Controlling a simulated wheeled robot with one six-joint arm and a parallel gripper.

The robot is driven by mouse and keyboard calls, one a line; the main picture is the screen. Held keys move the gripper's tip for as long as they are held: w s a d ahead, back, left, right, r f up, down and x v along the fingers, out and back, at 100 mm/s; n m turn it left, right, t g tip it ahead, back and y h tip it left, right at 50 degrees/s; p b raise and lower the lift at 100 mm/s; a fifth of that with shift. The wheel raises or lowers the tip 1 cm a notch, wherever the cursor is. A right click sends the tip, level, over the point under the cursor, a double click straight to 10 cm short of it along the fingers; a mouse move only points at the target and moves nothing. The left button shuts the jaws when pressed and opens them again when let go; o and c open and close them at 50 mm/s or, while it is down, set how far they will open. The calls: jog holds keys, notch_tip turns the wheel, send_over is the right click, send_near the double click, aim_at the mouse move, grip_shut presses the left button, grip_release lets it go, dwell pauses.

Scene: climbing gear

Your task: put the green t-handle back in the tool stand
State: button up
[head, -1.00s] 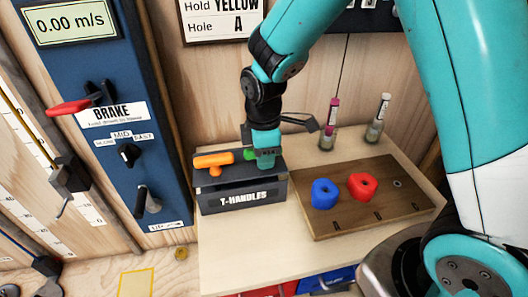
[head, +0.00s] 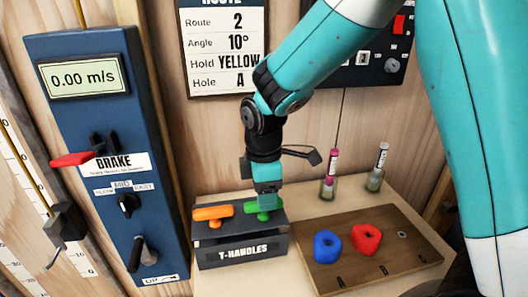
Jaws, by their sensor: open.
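The green T-handle (head: 263,207) sits in the dark tool stand (head: 240,250) labelled T-HANDLES, at the right end of its top. An orange T-handle (head: 213,212) sits beside it on the left. My gripper (head: 266,190) is just above the green handle, pointing down, and looks apart from its bar by a little. The fingertips are small and partly hidden, and the green handle's shaft is hidden inside the stand.
A wooden board (head: 355,275) right of the stand carries a blue hold (head: 327,246) and a red hold (head: 365,238). Two small tubes stand behind it. A blue brake panel (head: 115,170) rises at the left. A route card (head: 225,45) hangs on the back wall.

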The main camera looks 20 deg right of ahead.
notch_tip(320, 180, up, 13)
jog(key=s+a+f+m+y, duration=0.1)
jog(key=s+m, duration=0.3)
jog(key=s, duration=0.6)
jog(key=s+a+f+m+y, duration=0.1)
jog(key=s+a+m+y, duration=0.2)
jog(key=s, duration=0.7)
jog(key=shift+a+f+m, duration=0.3)
jog(key=shift+f+m, duration=0.05)
jog(key=shift+m, duration=0.25)
